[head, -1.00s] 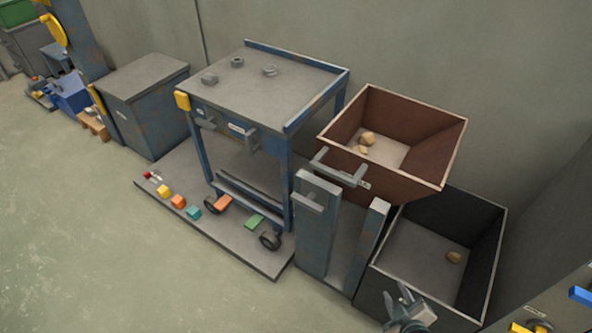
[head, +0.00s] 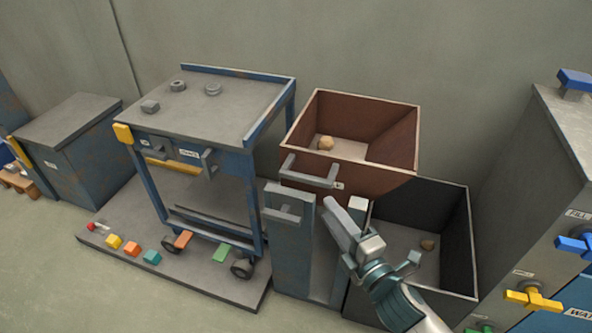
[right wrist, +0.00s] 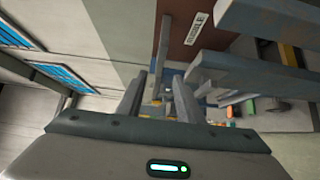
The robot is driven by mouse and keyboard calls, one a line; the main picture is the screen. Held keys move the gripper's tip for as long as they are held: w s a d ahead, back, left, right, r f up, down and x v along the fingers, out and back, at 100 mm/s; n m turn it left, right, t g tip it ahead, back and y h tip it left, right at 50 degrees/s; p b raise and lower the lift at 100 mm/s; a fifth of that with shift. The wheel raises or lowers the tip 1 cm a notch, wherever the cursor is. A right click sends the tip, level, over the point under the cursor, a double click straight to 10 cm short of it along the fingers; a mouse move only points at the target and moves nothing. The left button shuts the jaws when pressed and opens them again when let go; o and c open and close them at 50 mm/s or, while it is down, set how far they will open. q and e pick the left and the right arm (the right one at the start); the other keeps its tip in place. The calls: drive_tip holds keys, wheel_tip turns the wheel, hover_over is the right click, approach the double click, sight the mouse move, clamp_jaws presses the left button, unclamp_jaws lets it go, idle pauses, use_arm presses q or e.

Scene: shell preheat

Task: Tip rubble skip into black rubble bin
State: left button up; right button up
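The brown rubble skip (head: 398,150) sits level on its stand, with a tan rubble piece (head: 325,143) inside. Its grey front handle (head: 312,178) sticks out towards me. The black rubble bin (head: 458,245) stands below and to the right, with one rubble piece (head: 427,245) inside. My right gripper (head: 340,212) is just below and right of the handle, in front of the stand. In the right wrist view its two fingers (right wrist: 157,92) are apart with nothing clearly between them. The skip's brown face and label (right wrist: 198,28) show beyond. My left gripper is out of view.
The skip's stand has a left post (head: 292,245) close to my right gripper. A blue trolley table (head: 225,110) stands left on a grey platform with coloured blocks. A grey cabinet (head: 565,150) with a yellow valve handle (head: 533,298) stands at the right.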

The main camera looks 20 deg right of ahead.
sight(303, 176)
drive_tip(key=shift+w, duration=0.1)
drive_tip(key=w+a, duration=0.1)
drive_tip(key=w, duration=0.4)
drive_tip(key=w+a, duration=0.1)
drive_tip(key=w, duration=0.5)
drive_tip(key=w+a, duration=0.1)
drive_tip(key=w, duration=0.5)
drive_tip(key=shift+a, duration=0.2)
clamp_jaws()
